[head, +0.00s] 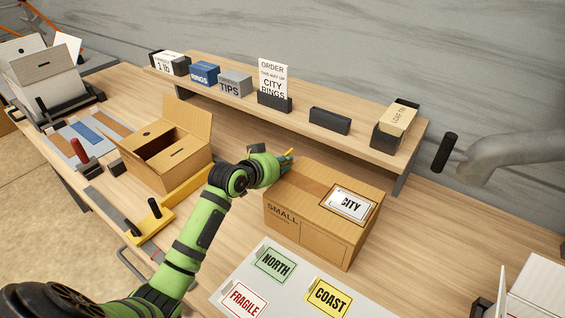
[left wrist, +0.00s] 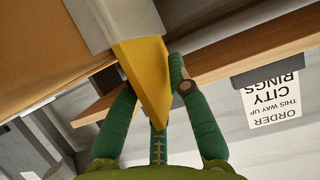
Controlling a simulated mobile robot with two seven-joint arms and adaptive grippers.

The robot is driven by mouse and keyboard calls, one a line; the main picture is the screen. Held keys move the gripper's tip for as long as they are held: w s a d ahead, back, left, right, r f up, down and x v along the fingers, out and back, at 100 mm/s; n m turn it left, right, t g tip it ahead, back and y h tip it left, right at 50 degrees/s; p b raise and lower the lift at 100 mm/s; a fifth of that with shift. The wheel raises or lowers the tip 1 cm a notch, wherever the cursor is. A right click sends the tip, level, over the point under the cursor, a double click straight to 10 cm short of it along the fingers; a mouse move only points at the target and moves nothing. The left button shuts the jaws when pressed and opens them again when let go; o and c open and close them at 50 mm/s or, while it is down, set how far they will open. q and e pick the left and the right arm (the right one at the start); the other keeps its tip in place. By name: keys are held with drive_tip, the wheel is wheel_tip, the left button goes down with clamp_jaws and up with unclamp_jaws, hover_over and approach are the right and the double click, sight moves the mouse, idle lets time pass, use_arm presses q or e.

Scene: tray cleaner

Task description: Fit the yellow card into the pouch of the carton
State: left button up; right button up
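The brown carton marked SMALL (head: 285,225) stands closed on the bench, with a CITY card in a frame on top. My left gripper (head: 287,160) is at its far left top edge. In the left wrist view the gripper's green fingers (left wrist: 150,85) close on the yellow card (left wrist: 145,75) from both sides. The card's far end meets a pale grey holder (left wrist: 100,20), apparently the pouch, against the carton's side (left wrist: 35,35). I cannot tell how deep the card sits. In the head view only a small yellow tip shows. My right gripper is not in view.
A raised shelf (head: 360,150) behind the carton bears small boxes and an ORDER card (head: 273,78). An open carton (head: 165,155) stands left of my arm. A pale sheet (head: 245,268) with NORTH, COAST and FRAGILE labels lies in front.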

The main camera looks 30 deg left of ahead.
use_arm(q)
drive_tip(key=shift+r, duration=0.1)
drive_tip(key=b+v, duration=0.1)
drive_tip(key=v, duration=1.1)
drive_tip(key=shift+b, duration=0.35)
